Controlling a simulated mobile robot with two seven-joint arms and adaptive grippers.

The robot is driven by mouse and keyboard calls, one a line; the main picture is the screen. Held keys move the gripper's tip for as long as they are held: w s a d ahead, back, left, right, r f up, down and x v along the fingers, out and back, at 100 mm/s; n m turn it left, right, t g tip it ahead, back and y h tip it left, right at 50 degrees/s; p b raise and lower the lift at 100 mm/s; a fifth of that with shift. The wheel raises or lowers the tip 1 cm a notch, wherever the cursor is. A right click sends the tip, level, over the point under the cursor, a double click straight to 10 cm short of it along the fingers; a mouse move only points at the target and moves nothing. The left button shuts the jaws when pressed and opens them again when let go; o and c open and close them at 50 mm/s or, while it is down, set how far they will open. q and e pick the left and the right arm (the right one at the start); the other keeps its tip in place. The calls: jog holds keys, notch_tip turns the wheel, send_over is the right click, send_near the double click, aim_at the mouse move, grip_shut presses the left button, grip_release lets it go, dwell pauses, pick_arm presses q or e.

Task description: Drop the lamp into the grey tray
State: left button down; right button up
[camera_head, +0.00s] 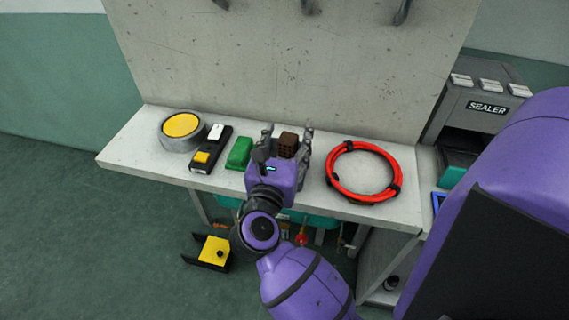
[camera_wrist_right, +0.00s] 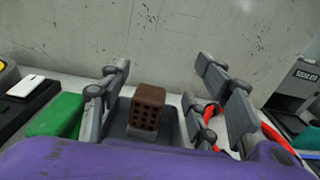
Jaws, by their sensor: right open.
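My right gripper (camera_head: 287,140) is open, with its fingers spread on both sides of a brown block with holes (camera_head: 288,144). In the right wrist view the brown block (camera_wrist_right: 147,108) stands upright between the open fingers, apart from them. A dark grey tray-like surface (camera_wrist_right: 172,118) shows around its foot, partly hidden by the fingers and the purple wrist. Nothing is clearly recognisable as a lamp; a round grey piece with a yellow top (camera_head: 181,126) sits at the bench's left end. My left gripper is not in view.
A black box with yellow and white parts (camera_head: 210,149) and a green block (camera_head: 239,153) lie left of the gripper. A red cable coil (camera_head: 362,171) lies to its right. The concrete wall (camera_head: 280,60) stands close behind. A grey sealer machine (camera_head: 476,110) is farther right.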

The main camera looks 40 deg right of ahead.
jog(key=v, duration=1)
jog(key=shift+s, duration=0.2)
jog(key=shift+a, duration=0.1)
